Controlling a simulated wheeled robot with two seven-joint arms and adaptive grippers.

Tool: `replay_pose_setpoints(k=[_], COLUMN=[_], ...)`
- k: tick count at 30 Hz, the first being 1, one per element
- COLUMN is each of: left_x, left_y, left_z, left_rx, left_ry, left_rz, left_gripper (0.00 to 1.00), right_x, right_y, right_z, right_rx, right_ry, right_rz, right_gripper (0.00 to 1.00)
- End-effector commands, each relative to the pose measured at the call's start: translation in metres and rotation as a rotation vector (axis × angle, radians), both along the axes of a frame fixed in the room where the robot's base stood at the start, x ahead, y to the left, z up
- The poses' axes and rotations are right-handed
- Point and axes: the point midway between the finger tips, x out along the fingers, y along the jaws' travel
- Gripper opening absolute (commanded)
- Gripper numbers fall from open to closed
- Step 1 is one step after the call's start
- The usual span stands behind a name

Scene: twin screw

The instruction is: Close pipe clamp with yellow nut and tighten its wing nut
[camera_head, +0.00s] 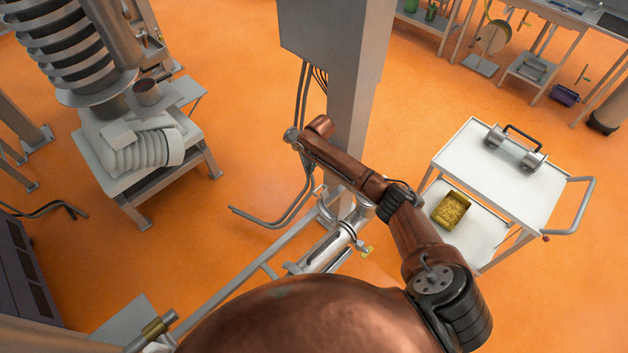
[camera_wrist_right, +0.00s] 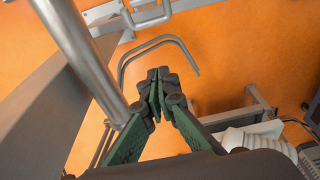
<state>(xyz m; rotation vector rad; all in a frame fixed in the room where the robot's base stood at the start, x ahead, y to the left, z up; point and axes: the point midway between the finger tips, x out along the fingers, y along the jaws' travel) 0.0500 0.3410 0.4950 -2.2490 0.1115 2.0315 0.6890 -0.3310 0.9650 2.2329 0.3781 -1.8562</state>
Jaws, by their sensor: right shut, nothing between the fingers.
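A pipe clamp (camera_head: 350,232) sits around a shiny metal pipe (camera_head: 328,248) low beside the grey column. A small yellow nut (camera_head: 367,251) shows at its right side. Whether the clamp is open or closed is too small to tell. My right arm reaches up past the clamp, with its wrist above and left of it in the head view. In the right wrist view, my right gripper (camera_wrist_right: 160,85) is shut and empty, its dark fingers together beside a thick grey tube. The clamp cannot be made out there. My left gripper is not in view.
A grey column (camera_head: 355,100) with bent tubes (camera_head: 300,190) stands close to my right wrist. A white cart (camera_head: 500,185) on the right carries a metal part on top and a yellow box (camera_head: 451,210) below. A machine stand (camera_head: 150,160) is at left.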

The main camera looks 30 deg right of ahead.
Motion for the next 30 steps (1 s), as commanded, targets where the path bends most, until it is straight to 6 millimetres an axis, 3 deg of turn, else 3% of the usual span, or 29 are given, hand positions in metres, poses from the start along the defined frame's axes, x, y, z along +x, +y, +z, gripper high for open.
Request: replay_pose_setpoints(k=[19, 30], left_x=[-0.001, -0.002], left_y=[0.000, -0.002], left_z=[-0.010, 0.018], left_rx=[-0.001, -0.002], left_ry=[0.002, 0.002], left_rz=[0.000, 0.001], left_gripper=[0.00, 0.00], right_x=[0.015, -0.012], right_y=[0.006, -0.004], right_z=[-0.093, -0.089], right_rx=[0.000, -0.001], right_ry=[0.002, 0.001], right_rz=[-0.001, 0.001], right_gripper=[0.00, 0.00])
